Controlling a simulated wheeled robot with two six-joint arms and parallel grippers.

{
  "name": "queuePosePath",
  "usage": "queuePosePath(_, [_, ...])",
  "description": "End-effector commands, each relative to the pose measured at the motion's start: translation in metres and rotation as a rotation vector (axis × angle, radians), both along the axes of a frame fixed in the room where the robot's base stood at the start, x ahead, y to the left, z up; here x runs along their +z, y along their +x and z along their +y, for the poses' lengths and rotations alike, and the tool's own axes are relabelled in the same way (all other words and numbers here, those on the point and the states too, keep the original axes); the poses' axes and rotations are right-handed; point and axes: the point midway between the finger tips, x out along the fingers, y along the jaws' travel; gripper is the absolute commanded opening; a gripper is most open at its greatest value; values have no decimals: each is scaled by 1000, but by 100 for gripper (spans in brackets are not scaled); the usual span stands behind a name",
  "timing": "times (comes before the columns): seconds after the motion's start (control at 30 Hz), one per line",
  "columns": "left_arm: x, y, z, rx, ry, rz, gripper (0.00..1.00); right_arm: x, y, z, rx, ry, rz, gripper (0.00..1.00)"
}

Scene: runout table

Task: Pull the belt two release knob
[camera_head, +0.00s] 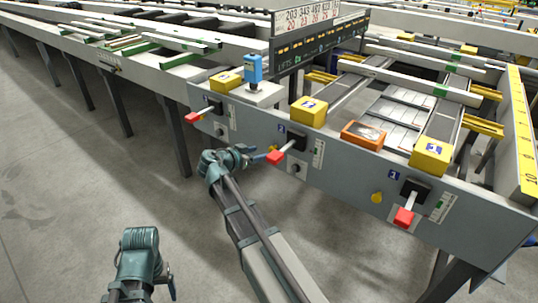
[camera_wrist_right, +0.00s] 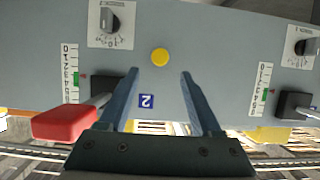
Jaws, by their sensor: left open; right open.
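The yellow round release knob (camera_wrist_right: 160,57) sits on the grey panel near the blue label 2 (camera_wrist_right: 147,101). In the head view a bit of yellow knob (camera_head: 272,149) shows beside my right gripper (camera_head: 252,152). In the right wrist view my right gripper (camera_wrist_right: 155,92) is open and empty, its fingers pointing at the panel on either side of the label, with the knob beyond the tips. I cannot tell whether the fingers touch the panel. My left gripper (camera_head: 165,284) is low at the bottom left, away from the panel, and open, though its fingers barely show.
A red-handled lever (camera_wrist_right: 65,122) is beside my right gripper. Another red-handled lever (camera_head: 404,215) and a yellow knob (camera_head: 376,197) are farther right on the panel. A dial (camera_wrist_right: 112,20) is also close. Yellow boxes (camera_head: 308,110) line the table edge. The floor at left is clear.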

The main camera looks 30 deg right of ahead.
Motion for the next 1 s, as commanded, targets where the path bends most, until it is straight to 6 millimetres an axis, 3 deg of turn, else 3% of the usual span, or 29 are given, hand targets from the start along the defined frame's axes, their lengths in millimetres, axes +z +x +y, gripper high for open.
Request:
queuePosePath(0.1, [-13,0,0,-2,-1,0,82,-13,10,-22,-2,0,0,65])
queuePosePath(0.33, [-24,0,-1,-5,-4,0,82,-24,21,-50,-1,0,0,65])
queuePosePath(0.83, [-28,0,-1,-6,-5,0,82,-27,25,-61,1,0,0,65])
queuePosePath(0.87, [-28,0,-1,-6,-5,0,82,-27,25,-61,1,0,0,64])
queuePosePath(1.0, [-28,0,-1,-6,-5,0,82,-27,25,-61,1,0,0,38])
